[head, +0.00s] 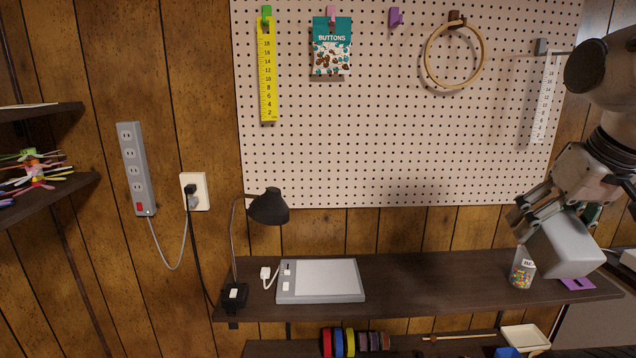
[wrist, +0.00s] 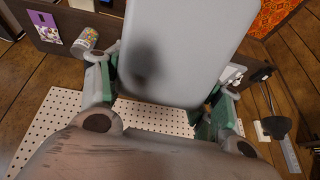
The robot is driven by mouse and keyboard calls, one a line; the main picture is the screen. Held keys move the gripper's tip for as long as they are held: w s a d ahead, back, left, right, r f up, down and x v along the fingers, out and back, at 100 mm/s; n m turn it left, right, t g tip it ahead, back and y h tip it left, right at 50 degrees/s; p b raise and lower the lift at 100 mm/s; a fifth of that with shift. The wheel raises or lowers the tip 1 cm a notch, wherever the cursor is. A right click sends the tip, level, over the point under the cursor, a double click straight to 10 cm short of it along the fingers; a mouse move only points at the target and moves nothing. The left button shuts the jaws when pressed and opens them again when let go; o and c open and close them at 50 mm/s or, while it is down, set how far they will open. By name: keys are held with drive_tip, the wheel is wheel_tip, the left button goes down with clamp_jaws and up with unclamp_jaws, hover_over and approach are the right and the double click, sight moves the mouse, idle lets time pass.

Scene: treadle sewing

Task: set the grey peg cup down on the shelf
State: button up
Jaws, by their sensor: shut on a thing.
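The grey peg cup (head: 568,246) is in my gripper (head: 532,212), in front of the right end of the dark shelf (head: 430,280) in the head view. It looks tilted, and I cannot tell whether it touches the shelf. In the wrist view the cup (wrist: 185,45) fills the upper middle, between the green-grey fingers of my gripper (wrist: 168,78). Its opening and contents are hidden. The shelf also shows at the upper left of the wrist view (wrist: 68,22).
A small clear jar (head: 520,273) stands just left of the cup, and a purple card (head: 577,284) lies below it. A grey tablet-like device (head: 320,281) and a black lamp (head: 268,207) are at the shelf's left. The shelf's middle is clear. A pegboard (head: 370,150) hangs behind.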

sight(559, 243)
drive_tip(key=shift+s+d+f+g+h, duration=0.15)
drive_tip(key=shift+s+d+f+g, duration=0.05)
drive_tip(key=shift+s+f, duration=0.3)
drive_tip(key=shift+s+d+f+g+h, duration=0.2)
drive_tip(key=shift+s+f, duration=0.15)
drive_tip(key=shift+s, duration=0.2)
drive_tip(key=shift+s+d+f, duration=0.1)
drive_tip(key=shift+s+f, duration=0.15)
drive_tip(key=shift+s, duration=0.05)
